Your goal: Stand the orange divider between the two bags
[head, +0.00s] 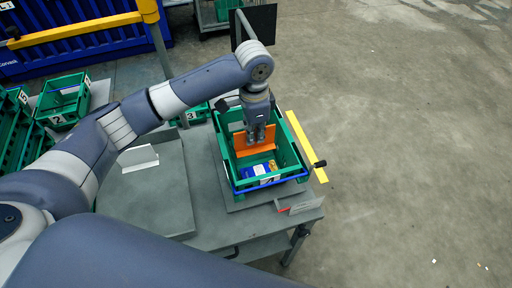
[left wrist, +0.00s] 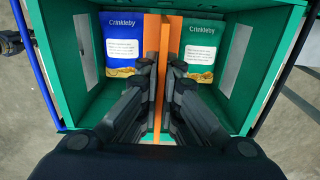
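The orange divider (head: 255,148) is upright inside the green crate (head: 252,188). In the left wrist view the divider (left wrist: 158,88) runs between a blue Crinkleby bag (left wrist: 122,27) on the left and a green Crinkleby bag (left wrist: 203,30) on the right. My left gripper (head: 261,142) reaches down into the crate. Its fingers (left wrist: 163,66) lie on both sides of the divider and are shut on it. I cannot tell whether the divider's lower edge touches the crate floor. In the head view the blue bag (head: 250,171) shows near the crate's front wall. My right gripper is not in view.
The crate stands on a grey worktable (head: 211,228), its walls close around my left gripper. A white angled piece (head: 139,159) is on the table to the left. Other green crates (head: 62,101) stand further left. A yellow bar (head: 305,146) runs along the right. Open floor lies beyond.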

